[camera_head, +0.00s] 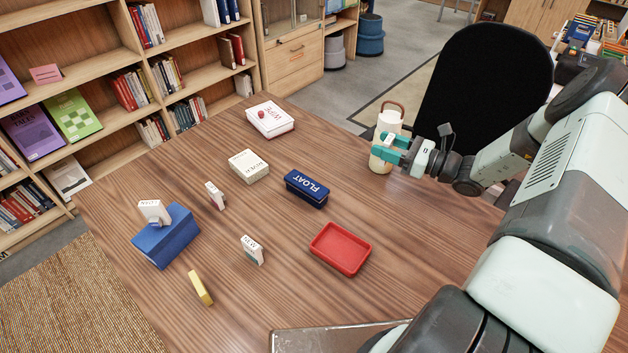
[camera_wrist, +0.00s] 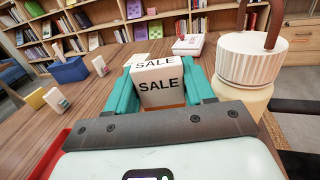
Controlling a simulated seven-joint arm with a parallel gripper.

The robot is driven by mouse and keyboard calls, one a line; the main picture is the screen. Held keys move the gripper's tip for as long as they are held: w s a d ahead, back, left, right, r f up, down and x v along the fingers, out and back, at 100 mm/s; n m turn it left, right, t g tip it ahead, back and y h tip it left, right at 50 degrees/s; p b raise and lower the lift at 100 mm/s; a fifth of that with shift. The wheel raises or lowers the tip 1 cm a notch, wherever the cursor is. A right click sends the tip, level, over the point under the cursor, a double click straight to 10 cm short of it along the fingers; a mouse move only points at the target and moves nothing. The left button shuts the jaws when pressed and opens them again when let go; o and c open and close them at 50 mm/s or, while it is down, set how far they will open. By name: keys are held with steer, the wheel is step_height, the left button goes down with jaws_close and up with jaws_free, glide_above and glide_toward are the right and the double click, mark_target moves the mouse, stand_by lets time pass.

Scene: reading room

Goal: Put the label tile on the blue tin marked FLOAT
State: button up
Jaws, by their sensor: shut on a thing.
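The blue tin marked FLOAT (camera_head: 307,188) sits closed on the middle of the wooden table. I cannot make it out in the wrist view. My gripper (camera_head: 388,146) is up at the right of the table, to the right of and beyond the tin. In the wrist view its teal fingers (camera_wrist: 165,92) are shut on a white label tile (camera_wrist: 160,84) that reads SALE. The tile has an orange-brown strip at its bottom. In the head view the held tile is small and partly covered by the fingers.
A cream jar with a brown handle (camera_head: 380,162) stands close by my gripper. A red tray (camera_head: 340,249), a cream box (camera_head: 249,166), a white-and-red box (camera_head: 270,120), a blue box (camera_head: 166,239) with a tile on it, standing tiles (camera_head: 251,250) and a yellow block (camera_head: 200,287) share the table.

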steer(key=a+r+n+g+y, duration=0.2)
steer(key=a+r+g, duration=0.15)
steer(key=a, duration=1.55)
glide_above(309, 183)
steer(key=shift+s+a+f, duration=0.1)
steer(key=shift+f, duration=4.75)
steer(key=o, duration=1)
steer(key=shift+f, duration=0.15)
steer(key=shift+o, duration=0.2)
steer(key=shift+r, duration=0.2)
steer(key=v, duration=1.2)
